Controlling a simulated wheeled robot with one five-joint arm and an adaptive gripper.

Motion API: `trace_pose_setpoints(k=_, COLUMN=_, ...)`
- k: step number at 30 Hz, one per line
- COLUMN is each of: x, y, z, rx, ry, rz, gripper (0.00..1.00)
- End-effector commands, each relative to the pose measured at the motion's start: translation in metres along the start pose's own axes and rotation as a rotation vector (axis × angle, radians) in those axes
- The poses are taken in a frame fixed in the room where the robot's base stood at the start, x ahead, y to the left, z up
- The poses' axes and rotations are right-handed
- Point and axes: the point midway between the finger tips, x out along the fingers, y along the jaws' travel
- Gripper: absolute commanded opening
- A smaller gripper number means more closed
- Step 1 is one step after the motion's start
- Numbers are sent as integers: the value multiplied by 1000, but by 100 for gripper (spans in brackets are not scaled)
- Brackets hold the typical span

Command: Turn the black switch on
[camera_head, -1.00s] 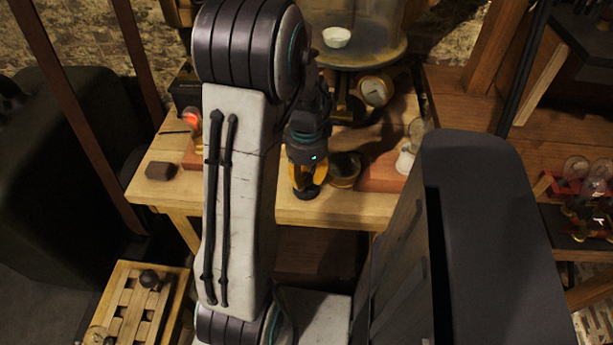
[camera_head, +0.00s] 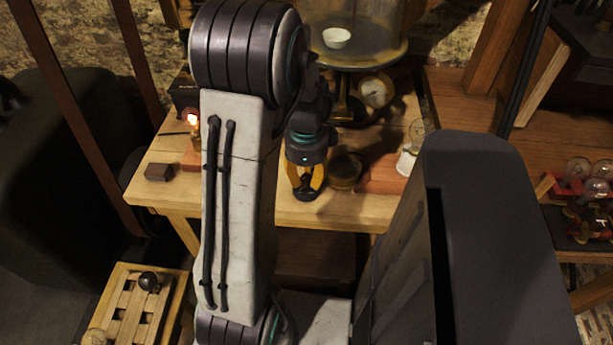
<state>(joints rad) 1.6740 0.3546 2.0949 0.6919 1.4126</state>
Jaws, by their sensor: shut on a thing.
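My gripper (camera_head: 306,192) is at the front part of the wooden table, pointing down, with its yellow fingers shut around a small dark thing. This looks like the black switch, but the fingers hide most of it and I cannot read its lever position. A small bulb (camera_head: 193,119) on a reddish wooden base glows bright orange-white at the table's left, partly behind my arm. A clear bulb (camera_head: 417,131) on a white holder stands unlit at the right end of the reddish wooden base (camera_head: 381,174).
A round dark brass-coloured piece (camera_head: 344,170) stands close right of my gripper. A gauge (camera_head: 376,91) and a glass dome (camera_head: 354,20) with a white bowl (camera_head: 336,38) stand behind. A slotted wooden frame with a black knob (camera_head: 148,281) is lower left.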

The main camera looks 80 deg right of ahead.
Motion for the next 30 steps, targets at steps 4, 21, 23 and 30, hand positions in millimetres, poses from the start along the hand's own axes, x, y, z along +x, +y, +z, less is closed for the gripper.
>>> trace_pose_setpoints(k=4, x=2, y=1, z=0, rx=2, ry=-1, rz=5, gripper=0)
trace_pose_setpoints(k=21, x=0, y=0, z=0, rx=-1, ry=0, rz=1, gripper=52)
trace_pose_setpoints(k=23, x=0, y=0, z=0, rx=-1, ry=0, rz=0, gripper=52)
trace_pose_setpoints(k=30, x=-17, y=-1, z=0, rx=-1, ry=1, rz=-5, gripper=52)
